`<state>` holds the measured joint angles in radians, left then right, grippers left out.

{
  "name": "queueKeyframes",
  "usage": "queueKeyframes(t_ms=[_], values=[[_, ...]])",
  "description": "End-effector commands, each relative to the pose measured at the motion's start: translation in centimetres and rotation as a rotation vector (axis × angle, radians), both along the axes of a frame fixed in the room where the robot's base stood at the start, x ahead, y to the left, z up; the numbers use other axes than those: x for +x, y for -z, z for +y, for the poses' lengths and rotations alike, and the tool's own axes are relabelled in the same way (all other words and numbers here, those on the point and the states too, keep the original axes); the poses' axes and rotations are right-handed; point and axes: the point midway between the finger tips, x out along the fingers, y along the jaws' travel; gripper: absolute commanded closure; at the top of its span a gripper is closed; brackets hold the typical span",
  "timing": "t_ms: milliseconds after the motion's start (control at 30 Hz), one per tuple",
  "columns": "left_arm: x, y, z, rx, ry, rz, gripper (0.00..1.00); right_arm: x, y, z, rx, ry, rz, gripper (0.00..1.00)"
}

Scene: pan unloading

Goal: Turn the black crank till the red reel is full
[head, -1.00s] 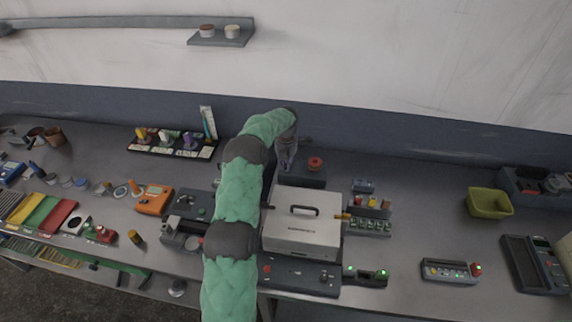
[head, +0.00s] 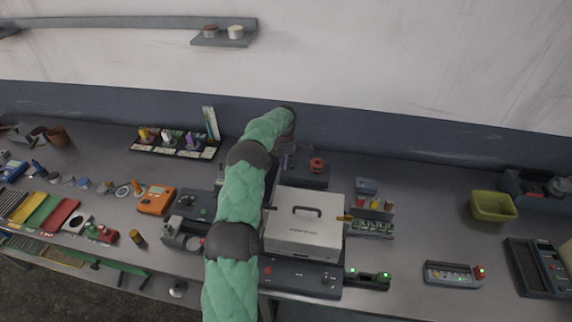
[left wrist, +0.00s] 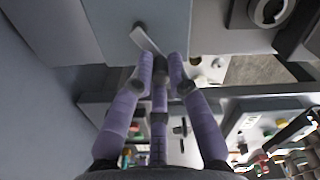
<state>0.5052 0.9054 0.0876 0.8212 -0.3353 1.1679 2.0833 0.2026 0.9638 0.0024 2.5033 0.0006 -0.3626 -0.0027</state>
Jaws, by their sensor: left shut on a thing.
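A red round piece (head: 317,165), which may be the red reel, sits on a dark box (head: 318,181) behind the white case; how full it is cannot be told. My left gripper (head: 286,156) is beside that box, to the left of the red piece, pointing down. In the left wrist view its purple fingers (left wrist: 162,66) close together at the end of a pale bar with a dark pivot (left wrist: 141,30), likely the crank's arm. The grip itself is hidden between the fingers, and the black crank does not show clearly in the head view. My right gripper is not in view.
A white case with a black handle (head: 305,230) stands just in front of my left gripper. A dark control panel (head: 300,280) lies before it. Small devices crowd the bench to the left.

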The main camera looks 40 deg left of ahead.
Motion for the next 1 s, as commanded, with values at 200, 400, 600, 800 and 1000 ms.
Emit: queueKeyframes(t_ms=[200,400,600,800,1000], values=[[0.6,-0.1,0.5,0.001,0.205,-0.005,1.00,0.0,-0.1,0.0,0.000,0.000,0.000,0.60],[1.0,-0.2,0.9,0.002,0.395,-0.006,1.00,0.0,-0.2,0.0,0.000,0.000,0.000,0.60],[1.5,-0.1,1.3,0.002,0.586,-0.004,1.00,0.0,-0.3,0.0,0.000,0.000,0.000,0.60],[2.1,-0.1,1.5,0.002,0.776,-0.004,1.00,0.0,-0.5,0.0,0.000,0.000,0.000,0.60],[2.7,-0.1,1.6,0.002,0.966,-0.004,1.00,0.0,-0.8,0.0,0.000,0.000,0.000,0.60]])
